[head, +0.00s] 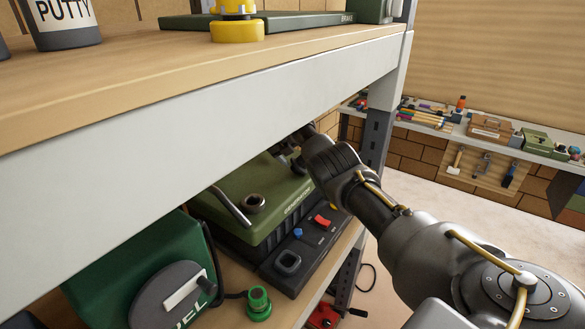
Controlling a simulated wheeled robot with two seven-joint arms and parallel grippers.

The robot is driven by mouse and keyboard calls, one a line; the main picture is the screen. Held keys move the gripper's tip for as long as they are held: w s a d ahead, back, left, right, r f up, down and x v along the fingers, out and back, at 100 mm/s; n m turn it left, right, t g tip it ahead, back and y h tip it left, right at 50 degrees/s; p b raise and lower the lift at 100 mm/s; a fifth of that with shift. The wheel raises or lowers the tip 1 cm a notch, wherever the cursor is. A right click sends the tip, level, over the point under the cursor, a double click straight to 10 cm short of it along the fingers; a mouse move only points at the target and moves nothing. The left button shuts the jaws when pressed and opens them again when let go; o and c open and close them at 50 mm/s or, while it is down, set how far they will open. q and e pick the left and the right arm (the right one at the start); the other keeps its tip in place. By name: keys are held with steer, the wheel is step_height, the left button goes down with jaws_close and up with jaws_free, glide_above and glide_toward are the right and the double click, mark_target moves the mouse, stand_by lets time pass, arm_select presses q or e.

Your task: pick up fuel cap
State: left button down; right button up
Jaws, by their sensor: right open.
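My right arm reaches in from the right under the upper shelf. My right gripper (291,143) is open at the far end of the green generator (262,181); its fingertips are small, dark and partly hidden by the shelf edge. I cannot tell whether anything lies between them. A round metal filler neck with a dark opening (254,203) sits on the generator's top. A small green cap-like piece (258,301) stands on the lower shelf in front of the generator, well away from the gripper. I cannot tell for sure which piece is the fuel cap. My left gripper is not in view.
The upper shelf's pale front edge (190,125) overhangs the generator closely. A green fuel container with a dark reel (175,295) stands at lower left. A grey post (377,140) rises beside my right arm. A workbench (425,124) with tools lies behind.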

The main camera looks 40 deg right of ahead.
mark_target(296, 161)
steer(key=shift+a, duration=0.1)
steer(key=shift+c, duration=0.2)
steer(key=shift+c, duration=1.2)
steer(key=c, duration=0.8)
steer(key=shift+r, duration=0.1)
steer(key=shift+w+r+b, duration=0.1)
steer(key=shift+r+b, duration=0.95)
steer(key=shift+r, duration=0.35)
steer(key=w+a+b, duration=0.1)
steer(key=a+b, duration=0.1)
steer(key=a, duration=1.6)
steer(key=shift+r, duration=0.3)
